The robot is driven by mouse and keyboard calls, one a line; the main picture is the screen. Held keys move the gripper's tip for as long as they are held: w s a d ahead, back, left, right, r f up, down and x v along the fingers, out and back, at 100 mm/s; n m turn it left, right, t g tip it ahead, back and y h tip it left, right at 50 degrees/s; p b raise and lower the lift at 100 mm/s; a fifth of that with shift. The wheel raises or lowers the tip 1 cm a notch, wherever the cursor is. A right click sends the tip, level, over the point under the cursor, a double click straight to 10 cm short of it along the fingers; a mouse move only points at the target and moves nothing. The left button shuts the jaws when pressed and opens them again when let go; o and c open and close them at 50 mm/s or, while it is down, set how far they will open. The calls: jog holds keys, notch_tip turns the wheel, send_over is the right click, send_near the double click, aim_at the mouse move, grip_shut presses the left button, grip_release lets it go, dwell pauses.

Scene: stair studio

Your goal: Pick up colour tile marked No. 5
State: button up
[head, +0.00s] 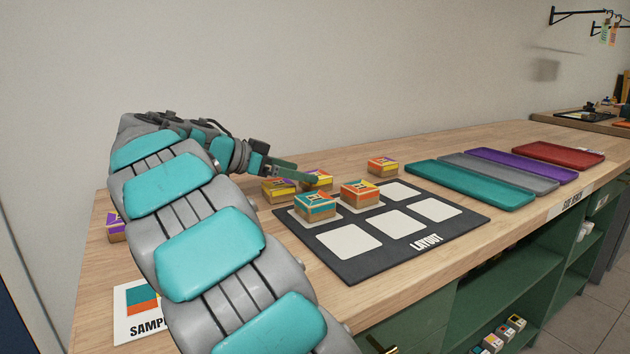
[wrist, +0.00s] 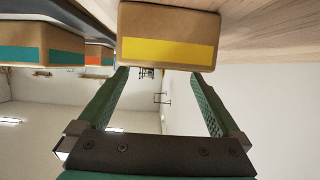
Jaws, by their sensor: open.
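Several wooden block tiles with coloured tops and sides stand on the bench and layout board; no number 5 is legible on any. Two with yellow sides, a left one (head: 279,190) and one by my gripper (head: 317,179), stand behind the board. A teal-sided tile (head: 315,207) and an orange-sided tile (head: 360,195) sit on the board's cells. My gripper (head: 298,173) is open, its fingers partly hidden among the tiles. In the wrist view, a yellow-striped tile (wrist: 168,48) is just beyond the open fingertips (wrist: 160,72); which yellow-sided tile it is, I cannot tell.
The black layout board (head: 400,253) has bare white cells. Another tile (head: 382,166) stands behind it. Teal (head: 470,185), grey (head: 500,172), purple (head: 525,165) and red (head: 558,153) trays lie to the right. A purple-sided tile (head: 115,225) and sample card (head: 135,325) are at left.

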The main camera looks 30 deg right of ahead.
jog(key=x, duration=0.4)
jog(key=shift+r+p, duration=0.1)
jog(key=shift+p, duration=0.25)
jog(key=c, duration=1.4)
